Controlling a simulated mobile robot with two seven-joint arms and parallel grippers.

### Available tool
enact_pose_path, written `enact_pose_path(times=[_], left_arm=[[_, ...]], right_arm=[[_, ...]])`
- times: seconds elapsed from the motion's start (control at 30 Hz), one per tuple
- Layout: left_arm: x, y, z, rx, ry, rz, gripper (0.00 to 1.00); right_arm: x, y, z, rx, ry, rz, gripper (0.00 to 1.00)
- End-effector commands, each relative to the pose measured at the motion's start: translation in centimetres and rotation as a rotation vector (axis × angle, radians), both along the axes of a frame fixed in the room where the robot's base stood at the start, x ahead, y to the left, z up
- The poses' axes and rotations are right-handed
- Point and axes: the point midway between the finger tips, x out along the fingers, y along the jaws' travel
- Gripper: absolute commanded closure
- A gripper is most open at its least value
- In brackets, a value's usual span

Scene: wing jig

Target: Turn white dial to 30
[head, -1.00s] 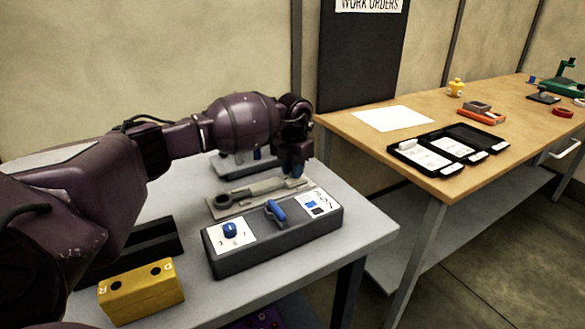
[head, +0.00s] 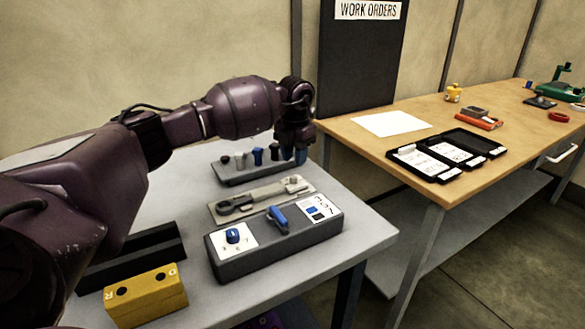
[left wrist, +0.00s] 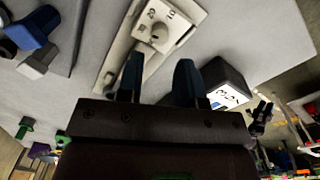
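The white dial (left wrist: 160,34) shows in the left wrist view at the end of a pale grey wrench-like tool, on a plate marked 20 and 10. Its pointer setting is too small to read. In the head view the dial end (head: 294,184) is at the right end of the tool (head: 248,202), which lies on a pale tray. My left gripper (head: 294,157) is above and just behind the dial end, apart from it. Its two blue fingers (left wrist: 158,78) are spread with nothing between them. My right gripper is out of view.
A dark box (head: 275,252) with a blue knob and blue lever stands in front of the tool. A rack (head: 245,175) with several pegs is behind it. A yellow block (head: 146,297) is at front left. A wooden bench (head: 450,115) stands at right.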

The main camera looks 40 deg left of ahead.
Motion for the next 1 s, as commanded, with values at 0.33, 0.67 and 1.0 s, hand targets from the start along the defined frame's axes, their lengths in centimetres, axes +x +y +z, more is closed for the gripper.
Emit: enact_pose_path(times=[0.33, 0.67, 1.0], left_arm=[[0.0, 0.0, 4.4, 0.001, 0.000, 0.001, 0.66], [0.0, -0.1, 4.7, 0.001, 0.002, 0.001, 0.66], [-3.2, 0.1, 5.8, -0.014, 0.028, 0.001, 0.52]], right_arm=[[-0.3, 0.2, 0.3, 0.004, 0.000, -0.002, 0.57], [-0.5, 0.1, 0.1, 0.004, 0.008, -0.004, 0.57], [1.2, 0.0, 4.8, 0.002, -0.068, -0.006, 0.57]])
